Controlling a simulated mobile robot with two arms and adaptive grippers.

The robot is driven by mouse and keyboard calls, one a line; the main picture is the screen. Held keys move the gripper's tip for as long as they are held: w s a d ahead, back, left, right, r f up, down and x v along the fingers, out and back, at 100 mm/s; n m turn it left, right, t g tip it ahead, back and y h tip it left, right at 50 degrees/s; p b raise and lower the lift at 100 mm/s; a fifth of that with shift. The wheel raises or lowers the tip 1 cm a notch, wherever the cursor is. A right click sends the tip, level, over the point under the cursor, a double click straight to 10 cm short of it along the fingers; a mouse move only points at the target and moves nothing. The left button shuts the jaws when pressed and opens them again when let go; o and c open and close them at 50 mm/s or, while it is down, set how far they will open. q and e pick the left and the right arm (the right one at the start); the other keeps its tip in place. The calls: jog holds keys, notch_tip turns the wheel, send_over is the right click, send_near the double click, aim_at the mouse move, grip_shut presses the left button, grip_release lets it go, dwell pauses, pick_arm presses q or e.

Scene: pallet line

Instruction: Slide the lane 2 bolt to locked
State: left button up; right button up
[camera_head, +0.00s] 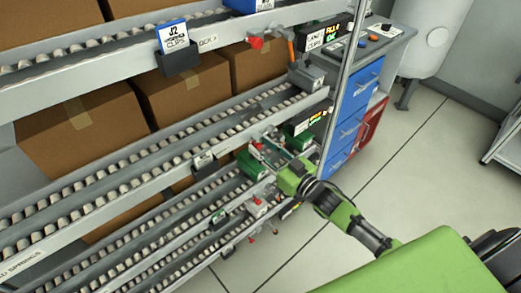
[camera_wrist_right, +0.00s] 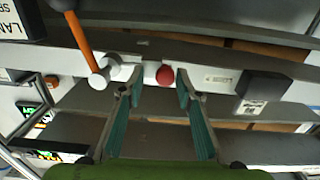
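A red knob (camera_wrist_right: 165,75) stands out from the pale rail (camera_wrist_right: 215,76) in the right wrist view. I take it to be the lane 2 bolt's handle, but its lane number is not readable. My right gripper (camera_wrist_right: 158,90) is open, with teal-lined fingers. The knob appears between and just beyond the fingertips, with no visible contact. In the head view my right gripper (camera_head: 266,152) is at the end of the middle roller lane, and largely hides the bolt there. Whether the bolt is locked cannot be told. My left gripper is not in view.
An orange lever (camera_wrist_right: 82,40) on a white hub stands left of the knob in the wrist view. A dark block (camera_wrist_right: 264,85) is to the right. Another red knob (camera_head: 256,42) is on the upper lane, and one (camera_head: 257,201) is below. The floor (camera_head: 400,170) at right is clear.

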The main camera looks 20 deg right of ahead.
jog(key=shift+s+f, duration=0.1)
jog(key=shift+s, duration=0.25)
jog(key=v, duration=1.1)
jog(key=shift+d, duration=0.15)
jog(key=shift+s, duration=0.15)
jog(key=s+d+f+m+g+h, duration=0.1)
jog(key=s+d+f+g+h, duration=0.2)
jog(key=f, duration=0.8)
jog(key=s+d+f+m+g+h, duration=0.15)
jog(key=s+f, duration=0.45)
jog(key=f, duration=0.6)
jog(key=s+d+f+g+h, duration=0.1)
jog(key=s+f+g, duration=0.25)
jog(key=f, duration=0.75)
jog(key=s+a+f+g, duration=0.4)
jog(key=s+f, duration=0.4)
jog(key=s, duration=0.5)
jog(key=s+a+f+g, duration=0.4)
jog(key=s+f, duration=0.4)
jog(key=s, duration=0.6)
jog(key=shift+s+a+f+n+h, duration=0.25)
jog(key=shift+n+h, duration=0.1)
jog(key=shift+n, duration=0.1)
